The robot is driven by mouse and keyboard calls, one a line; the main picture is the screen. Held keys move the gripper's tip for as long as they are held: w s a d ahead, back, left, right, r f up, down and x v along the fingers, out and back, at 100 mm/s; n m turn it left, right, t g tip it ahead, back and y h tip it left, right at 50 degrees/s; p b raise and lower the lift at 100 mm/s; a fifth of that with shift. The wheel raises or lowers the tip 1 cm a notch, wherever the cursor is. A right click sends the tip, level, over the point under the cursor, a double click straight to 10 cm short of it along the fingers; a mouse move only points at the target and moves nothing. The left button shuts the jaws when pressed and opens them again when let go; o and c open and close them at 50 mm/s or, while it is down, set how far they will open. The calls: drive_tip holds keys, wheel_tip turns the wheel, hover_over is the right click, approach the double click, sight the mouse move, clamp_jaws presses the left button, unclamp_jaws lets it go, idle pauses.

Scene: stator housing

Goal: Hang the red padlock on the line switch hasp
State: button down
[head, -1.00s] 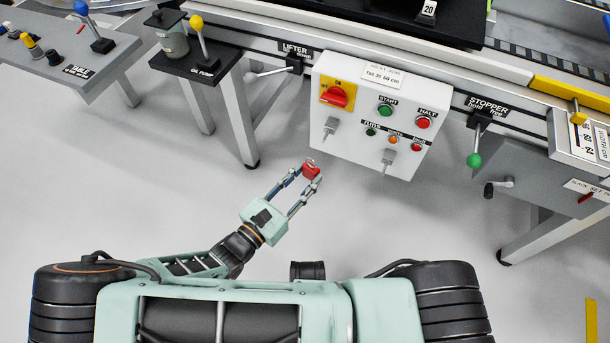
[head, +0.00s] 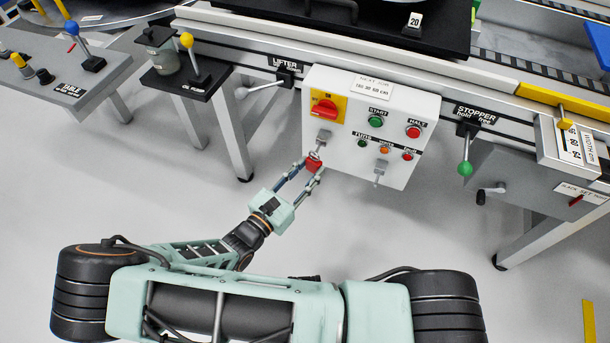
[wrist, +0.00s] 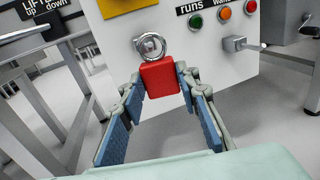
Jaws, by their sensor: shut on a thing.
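The red padlock (head: 314,163) is held upright between the fingertips of my gripper (head: 310,170), with its silver shackle pointing up. In the wrist view the padlock (wrist: 160,78) sits between the blue finger pads, its shackle facing the panel. The grey hasp (head: 323,138) below the red and yellow rotary switch (head: 326,107) is just above the padlock in the head view. In the wrist view grey metal shows within the shackle ring; I cannot tell whether the shackle is around the hasp or only in front of it.
The lifter lever (head: 262,86) is to the left, the green-knobbed stopper lever (head: 465,160) to the right. Floor before the panel is clear.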

sight(309, 168)
drive_tip(key=shift+w+d, duration=0.2)
drive_tip(key=shift+w, duration=0.4)
drive_tip(key=shift+w+d, duration=0.2)
drive_tip(key=shift+w, duration=0.35)
drive_tip(key=shift+w+d+f, duration=0.1)
drive_tip(key=shift+w+f, duration=0.15)
drive_tip(key=shift+f, duration=0.15)
drive_tip(key=c, duration=1.4)
unclamp_jaws()
drive_tip(key=shift+s, duration=0.1)
drive_tip(key=shift+v, duration=2.2)
